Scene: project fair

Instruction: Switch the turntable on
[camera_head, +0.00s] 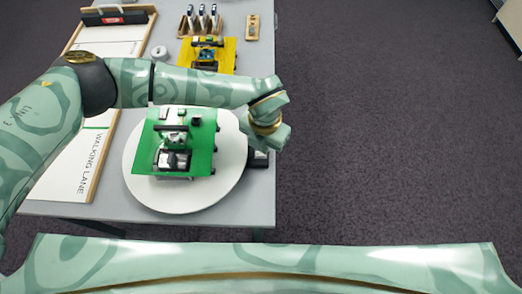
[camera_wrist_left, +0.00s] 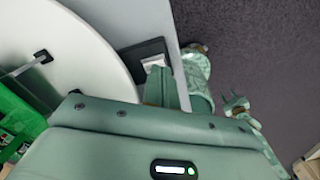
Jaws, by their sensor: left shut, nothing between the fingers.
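The turntable (camera_head: 228,180) is a white round disc near the front of the grey table; part of it shows in the left wrist view (camera_wrist_left: 88,38). A green board (camera_head: 145,140) with small parts stands on it. A dark switch box (camera_head: 260,160) sits beside the disc at the table's right edge. In the left wrist view this box (camera_wrist_left: 136,52) has a pale rocker (camera_wrist_left: 153,62) on top. My left gripper (camera_head: 266,147) is shut and empty, pointing down over the box. In the wrist view its fingers (camera_wrist_left: 163,84) overlap the rocker's near side; I cannot tell whether they touch it.
A yellow board (camera_head: 228,50) with parts stands behind the disc. A white "WALKING LANE" board (camera_head: 70,180) lies at the left. A wooden rack (camera_head: 198,24) and a small wooden strip (camera_head: 253,27) are at the back. Carpet floor (camera_head: 390,130) at the right is clear.

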